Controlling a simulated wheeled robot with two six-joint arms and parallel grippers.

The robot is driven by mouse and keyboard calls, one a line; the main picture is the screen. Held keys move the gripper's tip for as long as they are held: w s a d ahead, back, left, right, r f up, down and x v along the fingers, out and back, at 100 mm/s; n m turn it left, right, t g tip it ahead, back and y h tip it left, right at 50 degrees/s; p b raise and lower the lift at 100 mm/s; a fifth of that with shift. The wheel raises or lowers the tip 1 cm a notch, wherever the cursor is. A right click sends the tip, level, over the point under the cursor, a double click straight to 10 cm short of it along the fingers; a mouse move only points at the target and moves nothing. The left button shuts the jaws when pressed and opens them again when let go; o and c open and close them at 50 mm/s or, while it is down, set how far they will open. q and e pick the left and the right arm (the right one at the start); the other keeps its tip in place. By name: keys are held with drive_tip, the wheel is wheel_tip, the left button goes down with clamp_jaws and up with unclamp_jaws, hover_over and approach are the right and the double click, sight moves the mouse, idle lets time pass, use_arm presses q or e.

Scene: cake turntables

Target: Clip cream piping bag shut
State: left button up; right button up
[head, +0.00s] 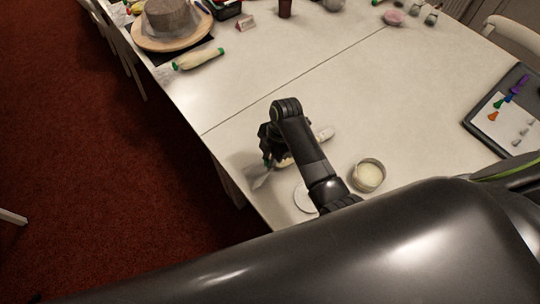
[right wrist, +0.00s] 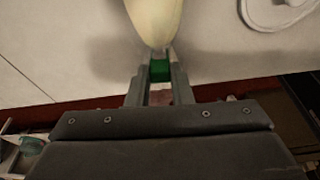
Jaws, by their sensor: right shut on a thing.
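My right gripper (head: 270,158) is low over the near corner of the white table. It is shut on a small green clip (right wrist: 159,70) at the narrow end of a cream-filled piping bag (right wrist: 155,20). In the head view the arm hides most of this bag; a little of its cream body (head: 286,162) shows beside the gripper, and a clear tail (head: 262,180) sticks out towards the table edge. Whether the clip is fully closed on the bag I cannot tell. My left gripper is not in view.
Another cream bag with green ends (head: 199,59) lies near a cake turntable (head: 145,37). A dark tray (head: 477,112) is at the right. The table's middle is clear.

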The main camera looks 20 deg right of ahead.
drive_tip(key=shift+f, duration=0.7)
idle(0.6)
drive_tip(key=o, duration=0.9)
drive_tip(key=shift+r, duration=0.15)
wheel_tip(320, 180, up, 6)
drive_tip(key=p, duration=0.6)
drive_tip(key=shift+a, duration=0.1)
